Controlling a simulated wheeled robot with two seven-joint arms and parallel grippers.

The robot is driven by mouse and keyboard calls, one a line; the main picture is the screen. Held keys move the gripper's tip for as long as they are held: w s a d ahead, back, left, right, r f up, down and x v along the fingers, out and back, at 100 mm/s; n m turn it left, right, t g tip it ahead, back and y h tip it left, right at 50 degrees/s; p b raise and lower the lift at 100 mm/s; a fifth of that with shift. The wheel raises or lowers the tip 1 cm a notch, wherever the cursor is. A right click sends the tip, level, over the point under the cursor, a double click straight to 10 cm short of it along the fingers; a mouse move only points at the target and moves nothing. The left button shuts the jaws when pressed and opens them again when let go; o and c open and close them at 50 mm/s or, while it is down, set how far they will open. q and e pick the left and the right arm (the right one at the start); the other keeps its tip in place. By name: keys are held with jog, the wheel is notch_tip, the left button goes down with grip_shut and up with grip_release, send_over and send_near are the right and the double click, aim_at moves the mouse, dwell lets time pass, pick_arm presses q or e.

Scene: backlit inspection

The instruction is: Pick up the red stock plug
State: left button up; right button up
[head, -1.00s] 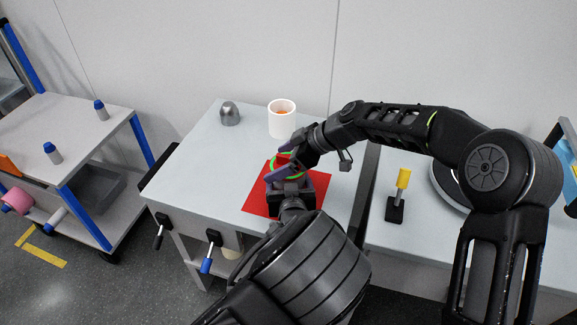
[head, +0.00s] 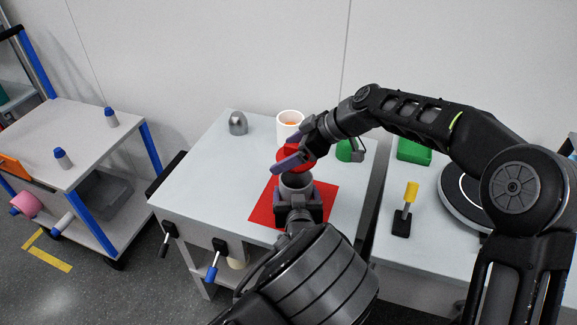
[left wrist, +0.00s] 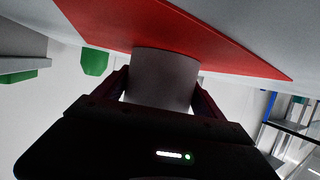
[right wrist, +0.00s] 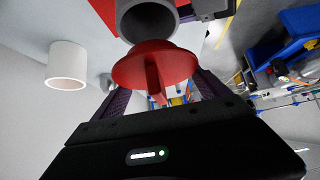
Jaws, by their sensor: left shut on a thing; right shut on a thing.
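The red stock plug (head: 296,157) is a red disc with a thin grip fin. My right gripper (head: 290,152) is shut on the fin and holds the plug above the grey cup (head: 297,182). In the right wrist view the plug (right wrist: 155,64) shows between the fingers, apart from the cup's open mouth (right wrist: 148,20). My left gripper (head: 298,202) is shut around the grey cup, which stands upright at the red mat (head: 325,207). In the left wrist view the cup wall (left wrist: 165,78) fills the space between the fingers.
A grey dome (head: 238,123) is at the back left of the table. A green object (head: 348,150) sits behind my right gripper. A yellow-handled tool (head: 408,205) stands on the right table.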

aim_at(285, 144)
pick_arm(q)
jog(key=shift+s+f, duration=0.2)
jog(key=shift+f, duration=0.1)
pick_arm(e)
jog(key=shift+r, duration=1.6)
pick_arm(q)
jog(key=o, duration=1.2)
jog(key=shift+o, duration=1.4)
jog(key=shift+w+r, duration=0.15)
jog(key=v, duration=1.2)
